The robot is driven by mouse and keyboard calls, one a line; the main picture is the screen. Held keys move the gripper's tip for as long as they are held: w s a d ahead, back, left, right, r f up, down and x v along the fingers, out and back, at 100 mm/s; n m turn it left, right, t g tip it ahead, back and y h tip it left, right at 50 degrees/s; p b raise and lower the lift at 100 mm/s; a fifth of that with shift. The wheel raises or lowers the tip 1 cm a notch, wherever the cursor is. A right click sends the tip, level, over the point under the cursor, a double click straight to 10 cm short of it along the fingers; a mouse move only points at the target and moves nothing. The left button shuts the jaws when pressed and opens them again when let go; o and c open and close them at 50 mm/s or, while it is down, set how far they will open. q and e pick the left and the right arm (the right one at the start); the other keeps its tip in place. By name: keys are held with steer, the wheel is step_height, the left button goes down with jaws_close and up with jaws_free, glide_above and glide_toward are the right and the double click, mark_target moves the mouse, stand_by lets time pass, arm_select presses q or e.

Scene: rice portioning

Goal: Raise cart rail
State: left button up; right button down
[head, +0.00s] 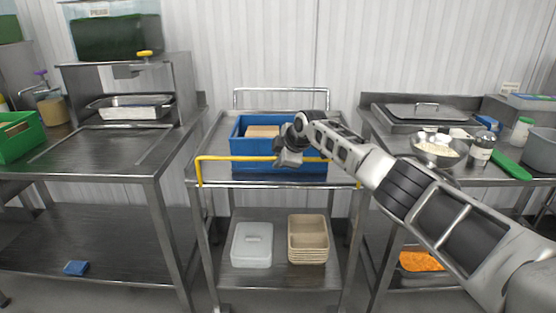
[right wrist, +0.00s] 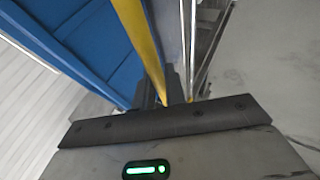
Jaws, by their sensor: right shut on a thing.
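The cart (head: 205,172) stands in the middle of the head view. Its yellow rail (head: 230,158) runs across the front, above the edge of the cart's top, with short bent ends coming down at both sides. My right gripper (head: 289,158) is at the rail, right of its middle, and is shut on it. In the right wrist view the yellow rail (right wrist: 142,40) runs down between the dark fingers (right wrist: 175,85). The gripper hides a short stretch of the rail in the head view. My left gripper is not in view.
A blue crate (head: 250,168) holding a tan item sits on the cart just behind the rail. A clear lidded tub (head: 252,245) and stacked beige trays (head: 308,240) are on the lower shelf. Steel tables stand at left (head: 90,160) and right (head: 390,140), with gaps beside the cart.

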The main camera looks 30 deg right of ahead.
steer(key=c, duration=1.5)
jaws_free()
steer(key=shift+w, duration=0.15)
steer(key=shift+o, duration=0.2)
steer(key=v, duration=1.6)
steer(key=s+a+f+m+y, duration=0.1)
steer(key=s+a+f, duration=0.3)
steer(key=a+f, duration=0.6)
steer(key=s+a+f+m+y, duration=0.15)
steer(key=s+a+f, duration=0.35)
steer(key=f, duration=0.8)
steer(key=s+a+f+m+t, duration=0.1)
steer(key=s+a+f+m, duration=0.3)
steer(key=s+a+f, duration=0.45)
steer(key=s+d+m+t, duration=0.1)
steer(key=s+m, duration=0.3)
steer(key=s, duration=1)
steer(key=shift+d+f+m+h, duration=0.35)
steer(key=shift+d, duration=0.15)
